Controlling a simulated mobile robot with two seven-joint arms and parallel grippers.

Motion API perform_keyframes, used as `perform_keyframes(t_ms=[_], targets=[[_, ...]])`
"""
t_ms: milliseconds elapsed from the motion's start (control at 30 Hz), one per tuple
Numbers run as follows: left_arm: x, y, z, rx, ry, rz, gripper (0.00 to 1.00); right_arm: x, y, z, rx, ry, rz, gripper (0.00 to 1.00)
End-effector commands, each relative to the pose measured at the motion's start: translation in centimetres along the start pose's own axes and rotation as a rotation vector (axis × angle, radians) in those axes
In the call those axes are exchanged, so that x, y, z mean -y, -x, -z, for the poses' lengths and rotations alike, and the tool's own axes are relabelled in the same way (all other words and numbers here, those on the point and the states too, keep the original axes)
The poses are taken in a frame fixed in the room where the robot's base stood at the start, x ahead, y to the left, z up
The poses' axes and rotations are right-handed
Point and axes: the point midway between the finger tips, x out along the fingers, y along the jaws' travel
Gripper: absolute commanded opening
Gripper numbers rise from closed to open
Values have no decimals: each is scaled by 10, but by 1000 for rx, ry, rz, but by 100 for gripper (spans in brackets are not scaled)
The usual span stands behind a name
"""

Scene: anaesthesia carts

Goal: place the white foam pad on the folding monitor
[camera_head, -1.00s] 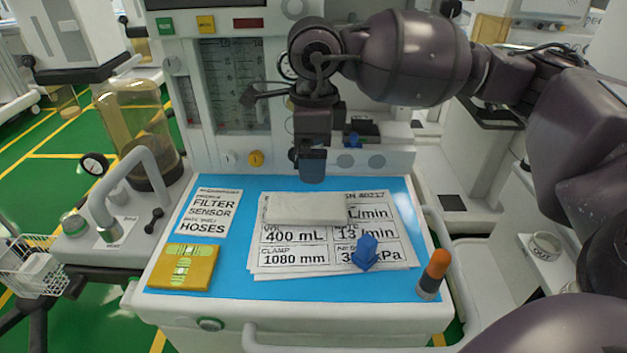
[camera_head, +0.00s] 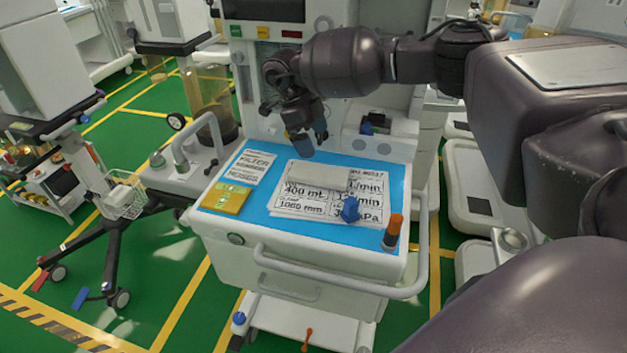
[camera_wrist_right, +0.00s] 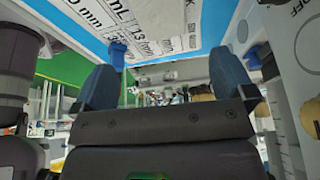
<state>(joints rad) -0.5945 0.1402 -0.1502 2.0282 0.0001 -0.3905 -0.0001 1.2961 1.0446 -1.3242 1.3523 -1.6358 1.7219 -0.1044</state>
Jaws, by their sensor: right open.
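The white foam pad (camera_head: 320,176) lies flat on the printed sheets on the blue worktop of the anaesthesia cart. My right gripper (camera_head: 310,139) is open and empty, pointing down just behind the pad, apart from it. Its two spread blue-grey fingers also show in the right wrist view (camera_wrist_right: 166,84), with nothing between them; I cannot make out the pad there. A dark screen (camera_head: 265,9) at the top of the cart is cut by the picture edge; I cannot tell whether it is the folding monitor. My left gripper is out of view.
On the worktop are printed sheets (camera_head: 283,202), a blue clip-like piece (camera_head: 350,209), an orange-capped cylinder (camera_head: 392,232) and a yellow box (camera_head: 225,198). A white rail (camera_head: 335,282) runs along the front. Other carts stand left and right; green floor is open at front left.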

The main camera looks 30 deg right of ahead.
Motion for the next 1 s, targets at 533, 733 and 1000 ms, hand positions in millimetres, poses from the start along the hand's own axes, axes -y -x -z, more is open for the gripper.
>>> perform_keyframes(t_ms=[533, 733, 1000], targets=[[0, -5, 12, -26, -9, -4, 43, -2, -53, 0, 1, 24, 0, 100], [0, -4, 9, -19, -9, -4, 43, -2, -66, -1, 1, 24, 0, 100], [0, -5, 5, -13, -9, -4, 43, -1, -101, -3, 1, 25, -1, 100]])
